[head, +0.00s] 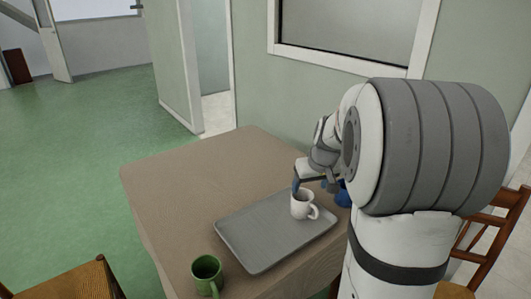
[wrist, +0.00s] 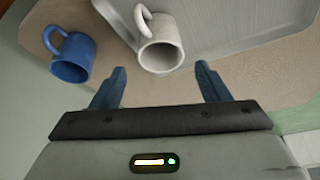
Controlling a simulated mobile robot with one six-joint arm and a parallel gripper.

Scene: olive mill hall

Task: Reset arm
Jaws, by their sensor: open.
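My gripper (wrist: 161,80) is open, with its two blue fingers apart and nothing between them. In the head view my gripper (head: 296,186) is over the back right part of the table, close behind the white mug. The white mug (head: 301,207) stands on the grey tray (head: 250,252). In the wrist view the white mug (wrist: 162,50) is just beyond the fingertips, near the tray's edge. A blue mug (wrist: 72,58) stands on the table off the tray, to the left in the wrist view. In the head view the blue mug (head: 343,194) is partly hidden by my arm.
A green mug (head: 207,275) stands near the table's front edge, left of the tray. The brown table (head: 180,190) is bare at its back left. Wooden chairs (head: 75,283) stand at front left and right (head: 495,235). A wall with a window (head: 350,30) rises behind the table.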

